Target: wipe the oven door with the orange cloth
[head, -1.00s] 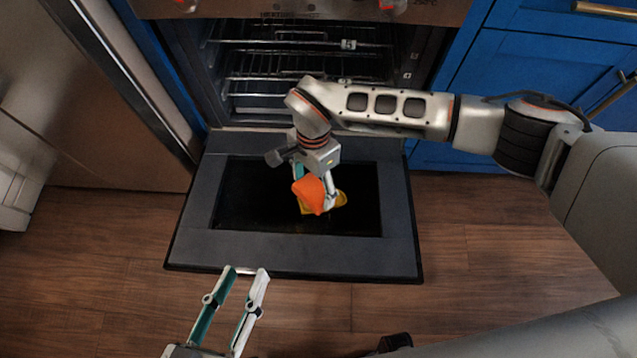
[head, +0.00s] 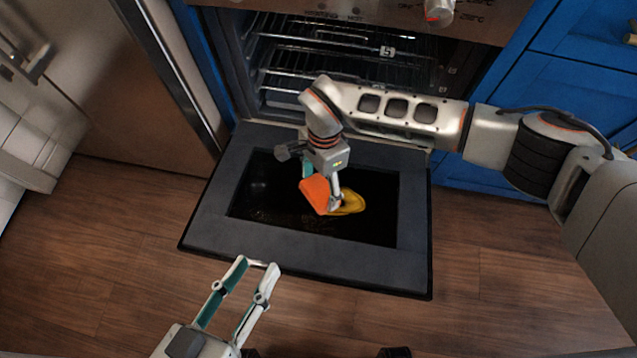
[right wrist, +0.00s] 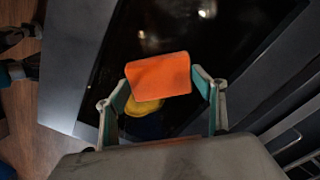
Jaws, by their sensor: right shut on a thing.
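The oven door (head: 340,268) is folded down open, its dark glass panel facing up in the head view. My right gripper (head: 320,190) is over the middle of the glass, shut on the orange cloth (head: 314,193). In the right wrist view the orange cloth (right wrist: 160,75) spans between the two fingers of the right gripper (right wrist: 160,88). A yellow patch (head: 350,204) shows beside the cloth; I cannot tell what it is. Specks and faint marks show on the glass. My left gripper (head: 258,265) is open and empty, in front of the door's near edge.
The oven cavity with its wire racks (head: 320,55) is open behind the door. A steel fridge (head: 150,90) stands to the left, blue cabinets (head: 565,100) to the right. Wooden floor (head: 120,265) lies clear left of the door.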

